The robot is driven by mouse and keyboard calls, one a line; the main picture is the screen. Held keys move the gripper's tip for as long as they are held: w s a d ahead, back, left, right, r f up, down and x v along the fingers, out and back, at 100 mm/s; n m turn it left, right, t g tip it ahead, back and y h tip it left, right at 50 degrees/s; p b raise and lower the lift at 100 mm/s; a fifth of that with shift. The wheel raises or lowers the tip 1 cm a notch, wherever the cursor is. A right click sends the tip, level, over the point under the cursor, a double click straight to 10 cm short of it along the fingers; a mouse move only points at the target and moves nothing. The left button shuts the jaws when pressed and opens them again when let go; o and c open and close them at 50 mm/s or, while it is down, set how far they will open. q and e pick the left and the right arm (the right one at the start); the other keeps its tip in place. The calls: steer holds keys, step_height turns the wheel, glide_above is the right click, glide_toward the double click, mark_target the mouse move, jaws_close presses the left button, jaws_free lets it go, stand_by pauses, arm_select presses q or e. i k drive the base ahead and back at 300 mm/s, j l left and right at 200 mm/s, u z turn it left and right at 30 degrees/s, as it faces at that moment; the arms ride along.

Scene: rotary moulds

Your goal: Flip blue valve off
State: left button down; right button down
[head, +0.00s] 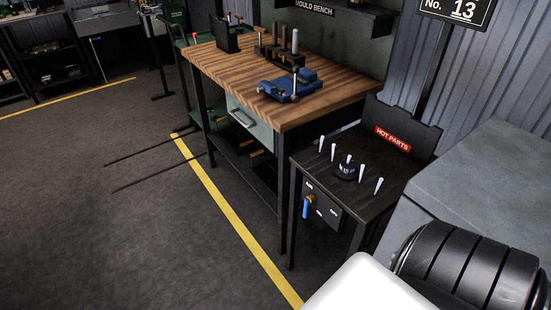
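The blue valve (306,208) is a small blue lever hanging down from a brass-coloured body on a dark panel (327,213). The panel is on the front of the black hot parts stand and has small white lettering, too small to read fully. The lever points roughly straight down. Neither gripper shows in the head view. A white and black part of my own arm fills the bottom right corner, to the right of the valve and apart from it.
The black stand (324,175) carries several pale upright pegs and a "HOT PARTS" sign (393,139). A wooden mould bench (225,70) with a blue vise (291,87) stands behind it. A grey cabinet (485,170) is at right. The floor left of the yellow line (235,220) is mostly open.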

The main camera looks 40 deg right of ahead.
mark_target(311, 199)
steer(key=i, duration=3.7)
steer(key=z, duration=3.9)
